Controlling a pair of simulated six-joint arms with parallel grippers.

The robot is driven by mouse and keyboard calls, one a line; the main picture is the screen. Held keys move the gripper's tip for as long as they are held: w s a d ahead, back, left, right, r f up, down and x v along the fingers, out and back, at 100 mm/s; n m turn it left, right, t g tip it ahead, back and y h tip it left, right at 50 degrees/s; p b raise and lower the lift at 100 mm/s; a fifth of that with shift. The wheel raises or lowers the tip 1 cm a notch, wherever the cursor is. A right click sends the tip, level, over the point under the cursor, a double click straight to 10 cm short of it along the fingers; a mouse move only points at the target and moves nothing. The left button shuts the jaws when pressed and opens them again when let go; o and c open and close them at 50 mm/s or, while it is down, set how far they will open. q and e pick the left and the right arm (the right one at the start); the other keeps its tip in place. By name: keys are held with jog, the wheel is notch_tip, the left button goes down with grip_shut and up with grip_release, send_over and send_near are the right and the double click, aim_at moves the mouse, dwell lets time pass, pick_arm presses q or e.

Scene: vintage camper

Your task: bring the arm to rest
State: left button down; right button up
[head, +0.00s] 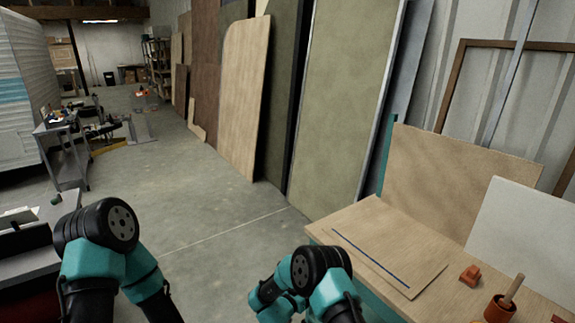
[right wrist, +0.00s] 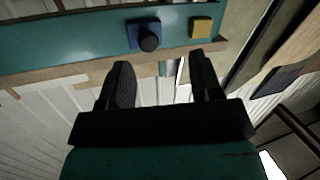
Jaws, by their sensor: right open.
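My right gripper (right wrist: 160,64) shows in the right wrist view with its two dark fingers apart and nothing between them. Beyond the fingertips is a teal surface with a wooden edge; I cannot tell whether the fingers are close to it. In the head view both my arms are folded low in the picture, the left one at the lower left and the right one at lower centre. Neither gripper can be made out there, and my left gripper is out of view.
A wooden workbench (head: 345,215) stands at the right, with a board (head: 370,240) marked by a blue line, an orange block (head: 470,275) and an orange cup (head: 499,309). A blue piece (right wrist: 143,36) and a yellow block (right wrist: 201,27) show in the wrist view.

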jog(key=s+d+f+n+g+y, duration=0.3)
jog(key=s+d+f+g+y, duration=0.15)
jog(key=s+d+y, duration=0.65)
jog(key=s+d+r+g+y, duration=0.1)
jog(key=s+d+g, duration=0.1)
jog(key=s, duration=0.9)
jog(key=s+d+r+n+g+y, duration=0.1)
jog(key=s+g, duration=0.4)
jog(key=s, duration=0.7)
jog(key=shift+s+d+y, duration=0.25)
jog(key=shift+d+y, duration=0.55)
jog(key=shift+d, duration=0.1)
